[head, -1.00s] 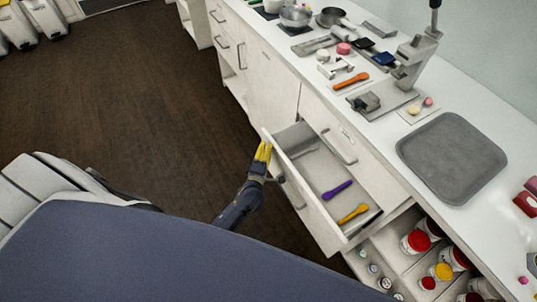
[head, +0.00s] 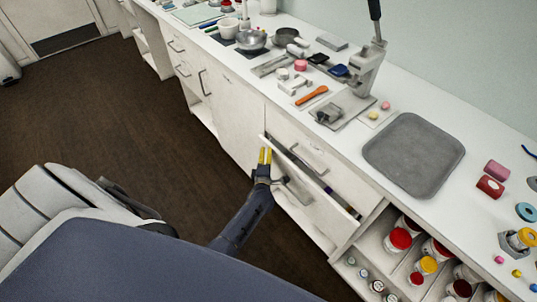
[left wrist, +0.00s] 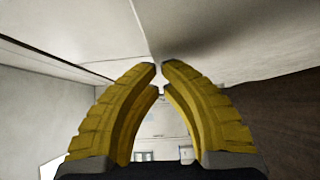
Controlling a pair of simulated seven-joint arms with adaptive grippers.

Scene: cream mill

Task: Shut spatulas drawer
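The spatulas drawer (head: 325,212) is a pale drawer in the counter front, standing only a little way out. Through its narrow gap a bit of the purple spatula (head: 328,190) shows; the yellow spatula is hidden. My left gripper (head: 265,150) has yellow fingers and is at the left end of the drawer front, against it or very close. In the left wrist view its fingertips (left wrist: 156,68) come together with almost no gap, and I see nothing held between them. My right gripper is not in view.
The countertop holds a grey tray (head: 413,155), a press (head: 368,62) and an orange spatula (head: 311,96). Open shelves with red-lidded jars (head: 398,240) are right of the drawer. The dark floor (head: 130,120) left of the cabinets is clear.

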